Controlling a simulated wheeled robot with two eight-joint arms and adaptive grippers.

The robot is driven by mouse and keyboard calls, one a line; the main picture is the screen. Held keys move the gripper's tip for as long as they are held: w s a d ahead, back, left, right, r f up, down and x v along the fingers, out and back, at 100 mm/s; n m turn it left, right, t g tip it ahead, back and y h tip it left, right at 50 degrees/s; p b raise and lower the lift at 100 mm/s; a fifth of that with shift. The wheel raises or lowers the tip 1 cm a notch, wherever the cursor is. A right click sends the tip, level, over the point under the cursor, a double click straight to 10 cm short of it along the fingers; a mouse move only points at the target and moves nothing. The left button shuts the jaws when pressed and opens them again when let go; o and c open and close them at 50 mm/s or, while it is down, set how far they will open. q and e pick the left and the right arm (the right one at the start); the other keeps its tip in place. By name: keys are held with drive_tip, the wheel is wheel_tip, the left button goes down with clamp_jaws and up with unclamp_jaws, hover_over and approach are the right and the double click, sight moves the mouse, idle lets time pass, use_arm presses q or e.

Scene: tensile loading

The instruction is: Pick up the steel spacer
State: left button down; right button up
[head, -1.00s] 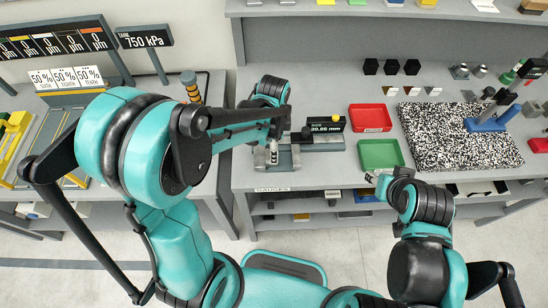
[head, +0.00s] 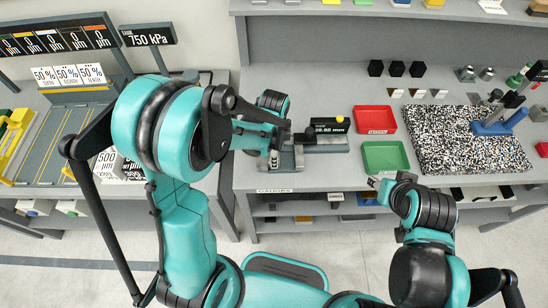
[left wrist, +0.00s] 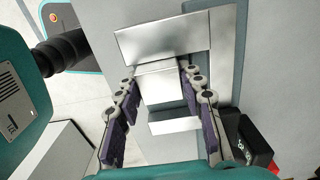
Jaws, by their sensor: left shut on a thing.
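The steel spacer (left wrist: 160,86) is a plain silver block in the left wrist view. My left gripper (left wrist: 158,108) has its purple-padded fingers on both sides of it, shut on it. The spacer sits between the bright metal jaws of the gauge, the broad plate (left wrist: 165,38) at the top and a narrower bar (left wrist: 174,126) below. In the head view my left gripper (head: 274,150) is down at the gauge (head: 318,147), and the arm hides most of the spacer. My right gripper (head: 377,183) is at the bench's front edge, with its fingers too small to read.
A black display (head: 330,126) stands behind the gauge. A red tray (head: 374,119) and a green tray (head: 386,155) lie to the right, then a speckled board (head: 470,140). Black hex pieces (head: 397,69) stand behind. A lower shelf (head: 300,207) holds small items.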

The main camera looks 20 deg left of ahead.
use_arm(q)
drive_tip(key=shift+r, duration=0.1)
drive_tip(key=shift+r, duration=0.55)
wheel_tip(320, 180, up, 3)
drive_tip(key=shift+f+p, duration=0.15)
drive_tip(key=shift+p, duration=0.5)
drive_tip(key=w+d+r+p, duration=0.1)
drive_tip(key=d+r, duration=0.6)
drive_tip(key=d, duration=0.4)
drive_tip(key=shift+w+d+p, duration=0.3)
drive_tip(key=shift+p, duration=0.05)
